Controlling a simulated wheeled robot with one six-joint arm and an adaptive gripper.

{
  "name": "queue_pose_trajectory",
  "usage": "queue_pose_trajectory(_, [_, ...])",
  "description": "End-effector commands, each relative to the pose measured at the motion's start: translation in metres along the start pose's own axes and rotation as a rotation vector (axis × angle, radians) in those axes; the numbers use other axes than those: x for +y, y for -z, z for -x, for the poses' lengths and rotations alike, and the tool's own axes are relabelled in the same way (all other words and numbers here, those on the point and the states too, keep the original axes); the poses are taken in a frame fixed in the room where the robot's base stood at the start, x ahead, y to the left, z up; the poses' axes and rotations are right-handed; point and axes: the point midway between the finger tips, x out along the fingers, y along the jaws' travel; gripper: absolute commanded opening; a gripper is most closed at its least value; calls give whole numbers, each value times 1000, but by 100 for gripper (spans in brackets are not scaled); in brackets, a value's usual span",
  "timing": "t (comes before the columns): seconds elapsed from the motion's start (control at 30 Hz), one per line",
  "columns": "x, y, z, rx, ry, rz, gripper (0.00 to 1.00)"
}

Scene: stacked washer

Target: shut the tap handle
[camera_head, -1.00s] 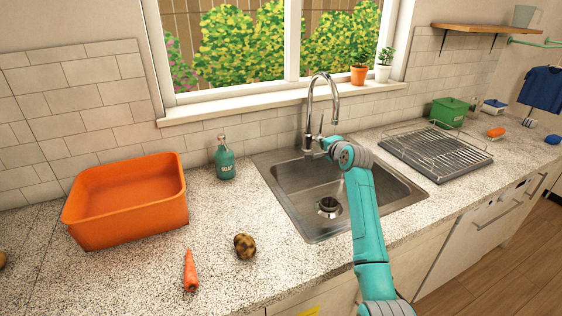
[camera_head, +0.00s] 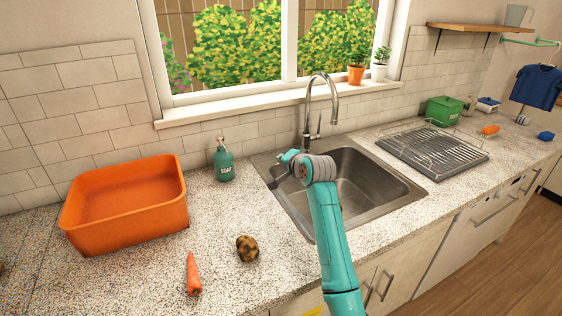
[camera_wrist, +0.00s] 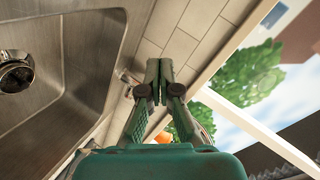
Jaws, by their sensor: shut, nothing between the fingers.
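The chrome tap (camera_head: 309,118) rises from the back rim of the sink. Its slim handle (camera_head: 319,124) stands upright on the right side of the tap body, below the curved spout. In the head view my gripper (camera_head: 274,180) is over the left part of the sink, left of and nearer than the tap, apart from the handle. My wrist partly hides its shape. In the wrist view my gripper (camera_wrist: 158,66) has its fingertips together with nothing between them. I see no water stream under the spout.
The steel sink (camera_head: 385,188) lies under my arm. A green soap bottle (camera_head: 224,163) and an orange basin (camera_head: 130,212) stand to the left. A potato (camera_head: 247,248) and a carrot (camera_head: 193,274) lie in front. A dish rack (camera_head: 432,150) stands right of the sink.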

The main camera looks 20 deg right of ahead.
Motion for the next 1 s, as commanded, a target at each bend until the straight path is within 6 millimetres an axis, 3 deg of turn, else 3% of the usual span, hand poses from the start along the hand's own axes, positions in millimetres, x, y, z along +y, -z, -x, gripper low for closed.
queue_pose_trajectory(0.1, [-3,-9,2,-8,-3,19,2])
queue_pose_trajectory(0.33, [-4,-14,3,-13,-7,31,60])
queue_pose_trajectory(0.47, [-12,-40,8,-37,-17,86,60])
queue_pose_trajectory(0.57, [-25,-89,22,-78,-40,196,60])
queue_pose_trajectory(0.67, [-38,-150,47,-129,-72,346,60])
queue_pose_trajectory(0.8, [-49,-227,96,-190,-118,557,60])
queue_pose_trajectory(1.0, [-47,-313,182,-265,-173,820,60])
